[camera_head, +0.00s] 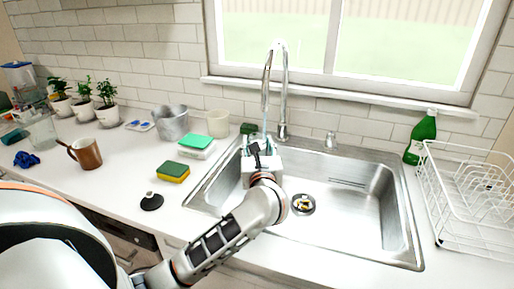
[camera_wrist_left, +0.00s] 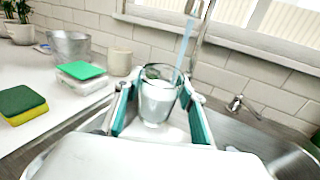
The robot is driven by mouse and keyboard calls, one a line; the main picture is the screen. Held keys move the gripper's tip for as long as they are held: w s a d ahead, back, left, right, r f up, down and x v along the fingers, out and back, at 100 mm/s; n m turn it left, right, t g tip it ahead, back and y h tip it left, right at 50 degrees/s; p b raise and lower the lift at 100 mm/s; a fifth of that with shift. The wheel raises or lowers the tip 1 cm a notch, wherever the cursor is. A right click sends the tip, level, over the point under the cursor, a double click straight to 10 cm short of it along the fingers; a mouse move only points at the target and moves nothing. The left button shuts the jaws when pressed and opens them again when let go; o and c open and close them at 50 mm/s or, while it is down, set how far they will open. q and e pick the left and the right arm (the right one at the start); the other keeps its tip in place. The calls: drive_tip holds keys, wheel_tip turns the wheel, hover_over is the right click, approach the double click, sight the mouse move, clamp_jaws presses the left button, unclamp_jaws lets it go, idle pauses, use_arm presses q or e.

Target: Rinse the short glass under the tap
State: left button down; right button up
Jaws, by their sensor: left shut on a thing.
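The short glass (camera_wrist_left: 157,102) is clear and upright in the left wrist view, with whitish content or reflection in its lower part. My left gripper (camera_wrist_left: 160,108) is shut on it, with one teal-padded finger on each side. A pale blue water stream (camera_wrist_left: 184,48) comes down from the tap and meets the glass at its mouth. In the head view my left gripper (camera_head: 260,148) is over the left part of the sink (camera_head: 340,170), below the chrome tap (camera_head: 283,85). The glass is mostly hidden there by my gripper. My right gripper is not in view.
A yellow-green sponge (camera_head: 173,172), a green-topped white box (camera_head: 197,146), a metal bucket (camera_head: 171,122) and a beige cup (camera_head: 218,123) stand left of the sink. A green bottle (camera_head: 422,138) and a white dish rack (camera_head: 465,200) are at the right. The sink's right part is free.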

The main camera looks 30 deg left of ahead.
use_arm(q)
drive_tip(key=s+p, duration=0.1)
drive_tip(key=s, duration=0.5)
drive_tip(key=shift+s+d, duration=0.15)
drive_tip(key=shift+s, duration=0.05)
idle(0.4)
idle(0.4)
drive_tip(key=shift+r, duration=0.1)
idle(0.6)
drive_tip(key=s+r+p, duration=0.4)
drive_tip(key=s, duration=0.1)
drive_tip(key=shift+d, duration=0.15)
idle(0.4)
idle(0.3)
